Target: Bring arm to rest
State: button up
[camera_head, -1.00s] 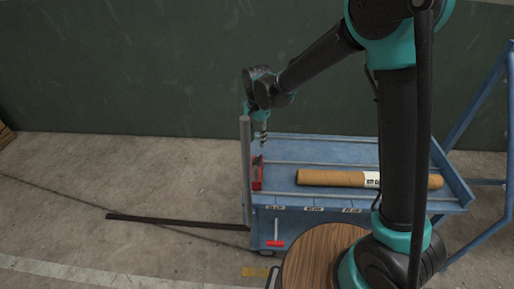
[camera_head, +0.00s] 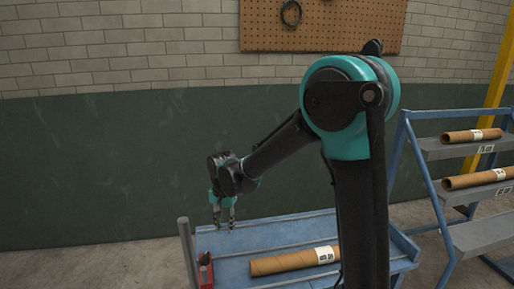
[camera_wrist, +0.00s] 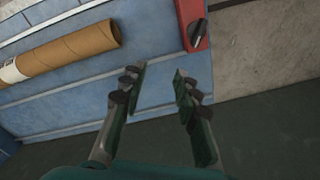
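My gripper (camera_head: 224,222) hangs at the end of my arm above the left part of a blue cart (camera_head: 237,262). In the wrist view, my gripper (camera_wrist: 158,82) has its two fingers apart with nothing between them. A red item with a black knob (camera_head: 205,271) stands at the cart's left edge, below and left of the gripper. It also shows in the wrist view as a red block (camera_wrist: 191,14), beyond the fingers. A brown cardboard tube with a white label (camera_head: 285,262) lies on the cart, right of the gripper and apart from it.
A grey post (camera_head: 187,250) rises at the cart's left corner. At the right, a blue rack with grey shelves (camera_head: 482,236) holds cardboard tubes (camera_head: 472,136). A pegboard (camera_head: 322,30) hangs on the brick wall behind. Floor left of the cart is clear.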

jog(key=s+d+n+t, duration=0.1)
jog(key=s+d+t, duration=0.15)
jog(key=d, duration=1.65)
jog(key=s+d+f+n+t, duration=0.1)
jog(key=s+d+f+n, duration=0.1)
jog(key=s+d, duration=0.8)
jog(key=d, duration=0.4)
jog(key=shift+s+d+f, duration=0.15)
jog(key=shift+s+f, duration=0.15)
jog(key=shift+f, duration=0.1)
